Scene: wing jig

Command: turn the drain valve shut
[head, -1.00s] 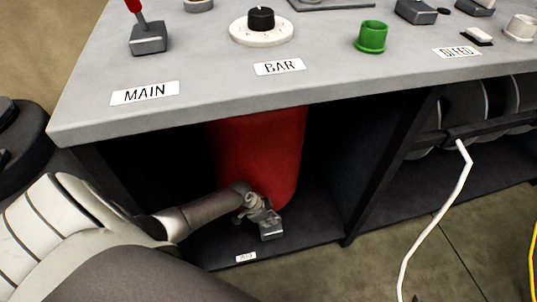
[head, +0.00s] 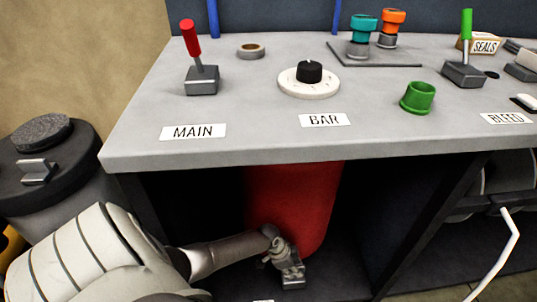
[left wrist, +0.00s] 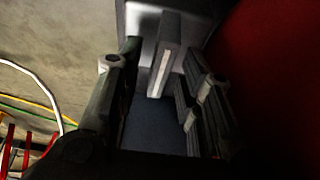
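The red tank (head: 295,205) stands in the dark bay under the bench. My left gripper (head: 286,262) reaches into the bay by the tank's lower front. A small grey block (head: 293,283), which looks like the drain valve, sits at its fingertips. In the left wrist view, the two fingers of the left gripper (left wrist: 160,100) are apart. A grey block with a raised lighter bar (left wrist: 166,58) lies ahead, with the bar between the fingers and a gap on either side. I cannot tell whether a finger touches it. My right gripper is not in view.
The bench top (head: 235,135) overhangs the bay, and a dark upright (head: 425,225) bounds it on the right. A red lever (head: 192,40), a black knob (head: 309,72) and a green cup (head: 417,97) are on top. A white cable (head: 508,240) hangs at right.

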